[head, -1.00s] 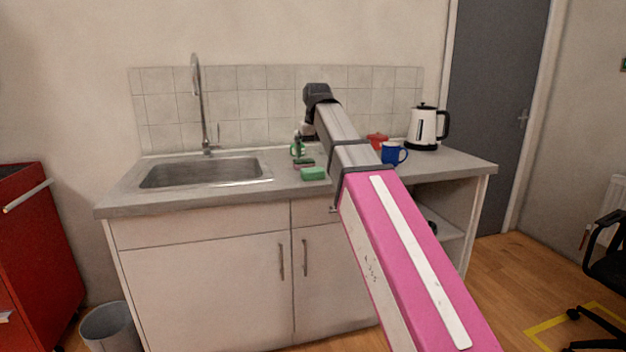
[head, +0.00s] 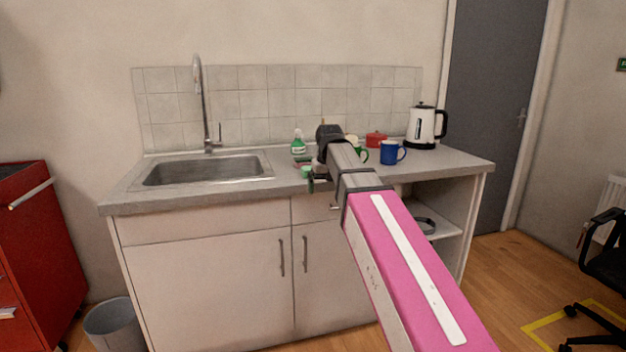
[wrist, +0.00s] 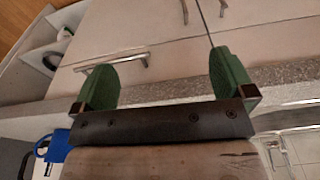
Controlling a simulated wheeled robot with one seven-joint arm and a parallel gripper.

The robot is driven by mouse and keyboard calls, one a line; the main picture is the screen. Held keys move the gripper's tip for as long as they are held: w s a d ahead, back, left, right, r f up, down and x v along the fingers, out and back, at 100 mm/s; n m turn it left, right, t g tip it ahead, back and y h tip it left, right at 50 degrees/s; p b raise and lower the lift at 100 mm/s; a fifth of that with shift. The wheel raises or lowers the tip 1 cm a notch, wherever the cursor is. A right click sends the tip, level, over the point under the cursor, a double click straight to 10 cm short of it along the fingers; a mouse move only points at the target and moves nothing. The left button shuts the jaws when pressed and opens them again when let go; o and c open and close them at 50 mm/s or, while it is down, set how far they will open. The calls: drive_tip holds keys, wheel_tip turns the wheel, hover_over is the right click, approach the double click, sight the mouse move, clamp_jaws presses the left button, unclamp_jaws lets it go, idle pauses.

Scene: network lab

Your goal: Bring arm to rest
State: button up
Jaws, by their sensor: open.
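My arm reaches forward over the front edge of the counter (head: 455,164), bent down at its far end. My gripper (wrist: 164,64) has two green fingers standing wide apart, with nothing between them. In the wrist view, the cabinet doors and counter edge show behind the fingers. In the head view, my gripper (head: 318,184) is small and partly hidden by my arm, near the counter's front edge.
The sink (head: 205,171) is left. A red cabinet (head: 38,255) and bin (head: 112,325) stand left. Floor at right is partly clear.

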drive_tip(key=s+d+f+m, duration=0.1)
drive_tip(key=s+d+f, duration=0.3)
drive_tip(key=f, duration=0.8)
drive_tip(key=s+d+f+g, duration=0.1)
drive_tip(key=s+d+f, duration=0.4)
drive_tip(key=f, duration=0.7)
drive_tip(key=s+d+f+m, duration=0.1)
drive_tip(key=s+d+f, duration=0.4)
drive_tip(key=f, duration=0.6)
drive_tip(key=s, duration=0.2)
drive_tip(key=shift+s+d+f+m, duration=0.15)
drive_tip(key=shift+s+f+m, duration=0.15)
drive_tip(key=shift+s+f, duration=0.1)
